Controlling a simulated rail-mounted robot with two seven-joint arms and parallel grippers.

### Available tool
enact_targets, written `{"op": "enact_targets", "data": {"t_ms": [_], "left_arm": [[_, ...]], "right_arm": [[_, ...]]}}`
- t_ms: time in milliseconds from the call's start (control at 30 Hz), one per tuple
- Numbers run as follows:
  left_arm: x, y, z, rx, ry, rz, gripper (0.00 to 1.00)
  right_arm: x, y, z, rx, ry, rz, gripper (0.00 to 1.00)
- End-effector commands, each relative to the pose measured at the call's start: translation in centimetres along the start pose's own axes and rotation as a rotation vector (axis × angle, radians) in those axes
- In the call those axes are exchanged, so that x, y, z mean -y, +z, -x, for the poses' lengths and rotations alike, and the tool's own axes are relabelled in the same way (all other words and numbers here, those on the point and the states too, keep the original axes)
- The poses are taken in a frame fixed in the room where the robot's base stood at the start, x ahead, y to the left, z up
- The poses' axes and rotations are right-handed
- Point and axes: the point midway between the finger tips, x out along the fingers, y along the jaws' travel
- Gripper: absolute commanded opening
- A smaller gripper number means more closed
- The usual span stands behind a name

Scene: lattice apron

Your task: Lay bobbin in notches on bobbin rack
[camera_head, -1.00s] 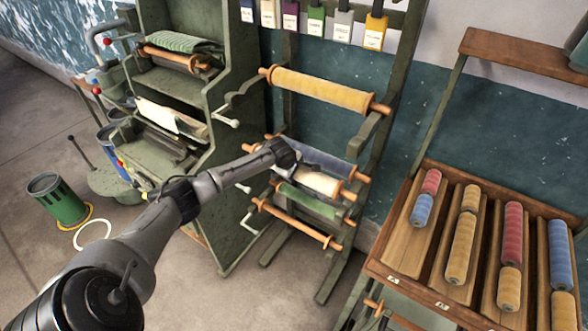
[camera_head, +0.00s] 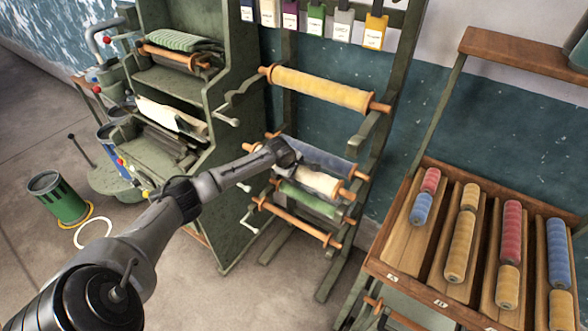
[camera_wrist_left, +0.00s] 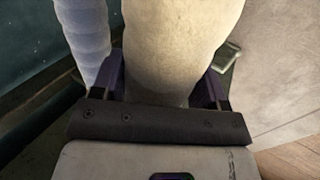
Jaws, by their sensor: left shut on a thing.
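The bobbin rack (camera_head: 376,170) is a green upright frame with notched arms. A yellow bobbin (camera_head: 320,88) with orange ends lies across its upper arms. Lower down are a blue-grey bobbin (camera_head: 325,160), a cream bobbin (camera_head: 312,181), a green bobbin (camera_head: 308,199) and a bare orange rod (camera_head: 300,224). In the left wrist view, my left gripper (camera_wrist_left: 164,88) is shut around the cream bobbin (camera_wrist_left: 175,45), with the blue-grey bobbin (camera_wrist_left: 84,35) close beside it. My wrist hides part of the grip in the head view. Whether the cream bobbin's ends sit in notches is unclear. My right gripper is not in view.
A green machine (camera_head: 235,120) with cloth rolls and cranks stands left of the rack. A wooden tray table (camera_head: 375,262) with coloured spools is at the right. Coloured tags (camera_head: 315,20) hang above. A green bin (camera_head: 58,198) stands on the floor at left.

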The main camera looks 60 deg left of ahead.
Motion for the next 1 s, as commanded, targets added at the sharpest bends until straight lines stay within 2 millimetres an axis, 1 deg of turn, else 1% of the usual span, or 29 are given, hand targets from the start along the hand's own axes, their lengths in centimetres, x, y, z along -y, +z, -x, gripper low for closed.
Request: {"op": "enact_targets", "data": {"t_ms": [700,1000], "left_arm": [[0.9,0.0,-1.7,0.001,0.003,0.002,0.28],[1.0,0.0,-1.9,0.001,0.003,0.001,0.28]], "right_arm": [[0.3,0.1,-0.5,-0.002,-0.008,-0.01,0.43],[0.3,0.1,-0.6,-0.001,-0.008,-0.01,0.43]]}}
